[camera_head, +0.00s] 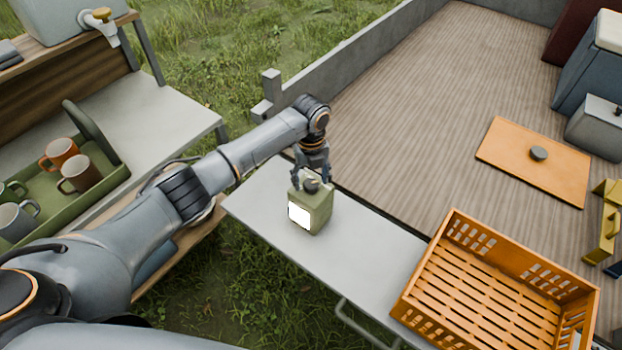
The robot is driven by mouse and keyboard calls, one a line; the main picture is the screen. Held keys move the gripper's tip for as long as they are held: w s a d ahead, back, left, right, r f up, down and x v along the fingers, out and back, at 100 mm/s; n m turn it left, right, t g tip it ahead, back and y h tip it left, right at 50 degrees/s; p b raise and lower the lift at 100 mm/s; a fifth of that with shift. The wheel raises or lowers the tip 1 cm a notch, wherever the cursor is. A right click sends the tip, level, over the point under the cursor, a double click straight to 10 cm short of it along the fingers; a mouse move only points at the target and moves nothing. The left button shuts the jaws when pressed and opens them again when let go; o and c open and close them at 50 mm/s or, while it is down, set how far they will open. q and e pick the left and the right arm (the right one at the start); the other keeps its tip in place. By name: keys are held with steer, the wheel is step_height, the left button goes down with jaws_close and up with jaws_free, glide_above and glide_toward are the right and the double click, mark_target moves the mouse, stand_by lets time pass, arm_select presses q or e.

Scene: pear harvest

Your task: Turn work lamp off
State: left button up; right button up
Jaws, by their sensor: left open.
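The work lamp (319,220) is a small olive-green box standing upright on a narrow grey table (262,209). Its front panel glows bright white. A dark round knob sits on its top. My left gripper (312,183) is right above the lamp, pointing down, with its open fingers on either side of the knob. I cannot tell whether the fingers touch the knob. My right gripper is not in view.
An orange slatted crate (421,274) stands at the table's right end. At the left, a green tray (103,178) holds several mugs. A wooden truck bed (420,100) lies behind, with an orange board (510,150) on it. Grass lies below.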

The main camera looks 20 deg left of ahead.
arm_select(q)
steer(key=shift+f, duration=0.45)
steer(key=shift+c, duration=0.2)
steer(key=c, duration=1.1)
steer(key=shift+c, duration=0.2)
